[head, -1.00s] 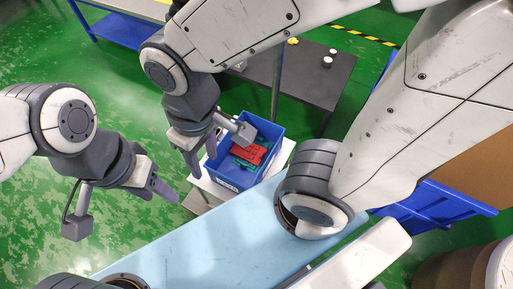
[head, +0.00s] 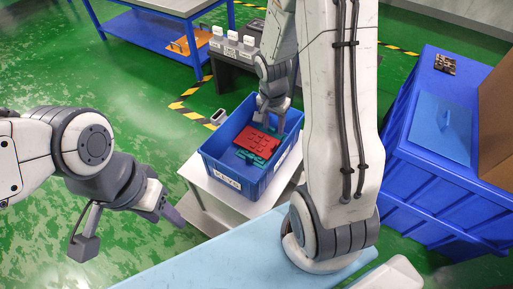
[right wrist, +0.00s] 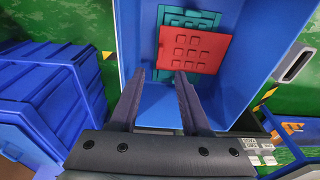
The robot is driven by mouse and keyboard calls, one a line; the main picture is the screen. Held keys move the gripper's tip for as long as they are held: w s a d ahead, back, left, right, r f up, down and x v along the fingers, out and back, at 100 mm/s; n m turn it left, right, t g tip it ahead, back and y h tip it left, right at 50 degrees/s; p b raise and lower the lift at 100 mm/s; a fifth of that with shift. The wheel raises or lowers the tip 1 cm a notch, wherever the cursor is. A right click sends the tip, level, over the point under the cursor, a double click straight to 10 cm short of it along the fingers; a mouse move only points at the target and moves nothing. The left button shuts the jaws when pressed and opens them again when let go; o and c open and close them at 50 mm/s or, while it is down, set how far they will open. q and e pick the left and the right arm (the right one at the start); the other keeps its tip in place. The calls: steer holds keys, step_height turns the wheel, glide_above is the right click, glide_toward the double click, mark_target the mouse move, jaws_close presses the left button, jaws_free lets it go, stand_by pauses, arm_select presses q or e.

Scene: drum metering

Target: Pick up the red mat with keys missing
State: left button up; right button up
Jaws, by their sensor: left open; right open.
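A red mat (head: 257,141) with raised square keys lies in a blue bin (head: 222,171), on top of teal mats (head: 247,157). The red mat also shows in the right wrist view (right wrist: 192,48), where its grid of keys has empty spots. A teal mat (right wrist: 192,17) shows behind and below it there. My right gripper (right wrist: 163,82) is open and empty, with its fingers over the bin opening, pointing toward the red mat and apart from it. My left gripper (head: 170,212) is open and empty, left of the white stand.
The bin stands on a white stand (head: 205,187). A large blue crate (head: 415,190) with a light blue lid area is at the right. A dark table with white items (head: 232,42) is behind. A light blue surface (head: 240,262) lies in front.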

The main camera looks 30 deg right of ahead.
steer(key=b, duration=0.2)
glide_above(274, 145)
steer(key=f, duration=0.5)
steer(key=shift+s+a+f, duration=0.25)
steer(key=shift+s+a, duration=0.1)
steer(key=shift+a, duration=0.05)
steer(key=f, duration=0.1)
steer(key=f+b, duration=0.1)
steer(key=f, duration=0.1)
steer(key=f+b, duration=0.1)
steer(key=f, duration=0.1)
steer(key=shift+w+d+f, duration=0.15)
steer(key=shift+w+d, duration=0.1)
steer(key=shift+w, duration=0.05)
jaws_close()
stand_by(0.3)
